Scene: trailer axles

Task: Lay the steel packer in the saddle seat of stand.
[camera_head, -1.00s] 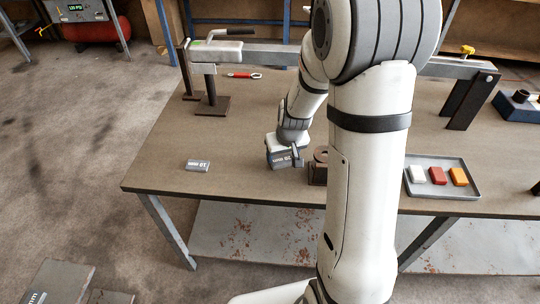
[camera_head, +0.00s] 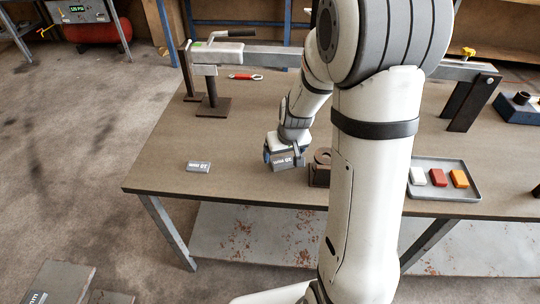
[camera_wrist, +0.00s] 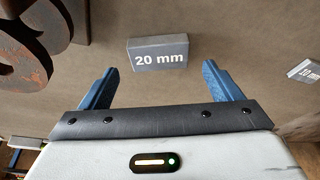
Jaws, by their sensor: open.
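A grey steel packer marked 20 mm (camera_wrist: 158,53) lies on the table just beyond my open fingertips, roughly centred between them, in the wrist view. My gripper (camera_wrist: 160,82) has its two blue fingers spread with nothing between their pads. In the head view my gripper (camera_head: 281,147) is low over the front of the table, at the 20 mm packer (camera_head: 288,161). A second grey packer (camera_head: 198,166), marked 10 mm in the wrist view (camera_wrist: 306,72), lies to the left. A dark stand with a flat base (camera_head: 212,104) is under the beam's left end; its seat is not clear.
A brown block with a round top (camera_head: 319,170) sits close right of my gripper. A grey tray (camera_head: 445,192) holds white, red and orange pieces. A long beam (camera_head: 265,55) spans the back. A red wrench (camera_head: 245,76) lies behind. The table's left front is mostly clear.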

